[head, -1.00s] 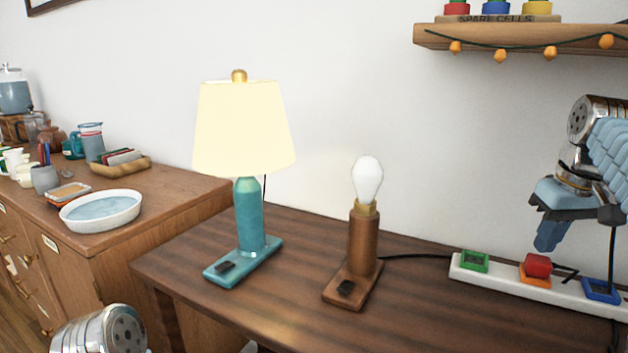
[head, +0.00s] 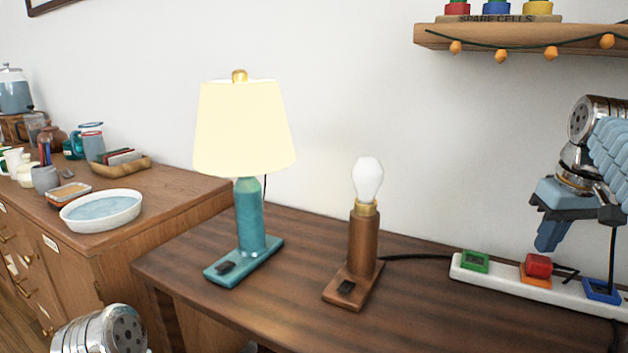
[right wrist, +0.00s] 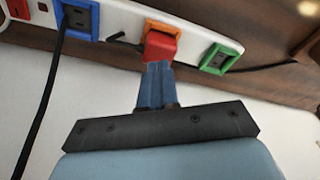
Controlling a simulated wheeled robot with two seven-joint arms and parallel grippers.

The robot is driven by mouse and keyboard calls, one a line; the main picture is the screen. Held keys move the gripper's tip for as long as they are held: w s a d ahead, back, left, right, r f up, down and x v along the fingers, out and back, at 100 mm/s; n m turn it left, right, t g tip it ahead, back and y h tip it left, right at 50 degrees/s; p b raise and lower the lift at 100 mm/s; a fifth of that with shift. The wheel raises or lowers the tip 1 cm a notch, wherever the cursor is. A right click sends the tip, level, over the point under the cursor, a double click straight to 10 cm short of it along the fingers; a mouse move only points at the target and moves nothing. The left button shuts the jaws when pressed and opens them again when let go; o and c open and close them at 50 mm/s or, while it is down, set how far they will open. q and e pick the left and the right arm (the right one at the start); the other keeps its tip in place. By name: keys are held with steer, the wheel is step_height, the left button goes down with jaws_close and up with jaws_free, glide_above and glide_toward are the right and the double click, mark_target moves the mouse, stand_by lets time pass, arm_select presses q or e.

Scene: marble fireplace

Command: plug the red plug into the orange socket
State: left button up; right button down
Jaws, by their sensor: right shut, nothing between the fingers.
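The red plug (head: 538,265) sits at the orange socket (head: 535,282) of the white power strip (head: 480,277). In the right wrist view the red plug (right wrist: 160,46) covers most of the orange socket (right wrist: 164,27); how deep it sits cannot be told. My right gripper (head: 548,241) is shut and empty, pointing down above the strip. In the right wrist view its fingertips (right wrist: 157,66) line up with the plug's near face; whether they touch cannot be told. My left gripper is out of view; only part of my left arm shows at the bottom left.
A green socket (head: 474,262) and a blue socket (head: 601,291) flank the orange one. A black cord hangs by the blue socket. A copper-coloured lamp base with a bare bulb (head: 367,180) and a teal lamp (head: 250,215) stand left. A shelf (head: 520,40) hangs above.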

mark_target(541, 260)
steer(key=shift+f+b, duration=0.55)
steer(key=shift+f, duration=0.15)
stand_by(0.7)
steer(key=shift+r, duration=0.1)
step_height(541, 260, up, 3)
steer(key=p, duration=0.3)
steer(key=shift+r+p, duration=0.15)
steer(key=shift+p, duration=0.15)
steer(key=shift+r+p, duration=0.95)
steer(key=shift+r, duration=0.4)
